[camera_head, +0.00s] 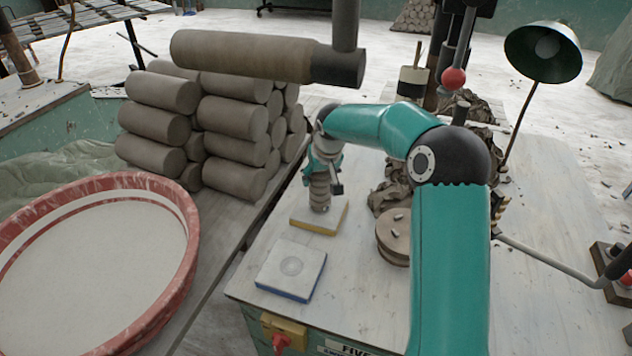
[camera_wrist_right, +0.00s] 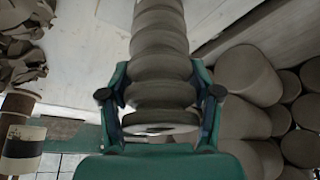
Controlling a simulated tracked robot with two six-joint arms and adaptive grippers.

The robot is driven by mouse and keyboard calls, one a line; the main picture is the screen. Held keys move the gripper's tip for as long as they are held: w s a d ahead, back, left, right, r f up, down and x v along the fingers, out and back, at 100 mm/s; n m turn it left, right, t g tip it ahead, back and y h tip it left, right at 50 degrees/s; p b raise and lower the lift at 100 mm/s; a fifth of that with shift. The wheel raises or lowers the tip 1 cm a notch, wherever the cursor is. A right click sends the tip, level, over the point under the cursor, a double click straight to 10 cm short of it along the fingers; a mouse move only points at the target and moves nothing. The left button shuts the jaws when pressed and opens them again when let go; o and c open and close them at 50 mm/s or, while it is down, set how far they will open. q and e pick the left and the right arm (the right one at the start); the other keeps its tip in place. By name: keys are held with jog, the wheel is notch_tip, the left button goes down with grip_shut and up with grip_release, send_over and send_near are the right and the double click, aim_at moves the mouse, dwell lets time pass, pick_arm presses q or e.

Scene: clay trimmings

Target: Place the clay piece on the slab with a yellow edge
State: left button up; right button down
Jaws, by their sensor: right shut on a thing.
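The clay piece (camera_head: 319,192) is a grey-brown, ribbed, upright column. My right gripper (camera_head: 325,160) is shut on it near its upper end. In the right wrist view the ribbed piece (camera_wrist_right: 160,65) sits between the two fingers of the gripper (camera_wrist_right: 160,108). The slab with a yellow edge (camera_head: 335,218) lies on the table, and the lower end of the piece appears over its top. I cannot tell whether they touch. A slab with a blue edge (camera_head: 303,257) lies nearer the front, with a round mark on it. My left gripper is not in view.
A stack of clay cylinders (camera_head: 235,118) stands to the left. A red-rimmed basin (camera_head: 188,235) is at the front left. A round disc stack (camera_head: 390,240) sits right of the slabs, with clay trimmings (camera_head: 385,196) behind it. A green lamp (camera_head: 545,52) stands at the back right.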

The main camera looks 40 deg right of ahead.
jog(key=shift+f, duration=0.55)
jog(key=shift+c, duration=0.6)
grip_release()
jog(key=shift+f, duration=0.1)
jog(key=v, duration=1.2)
jog(key=shift+b, duration=0.35)
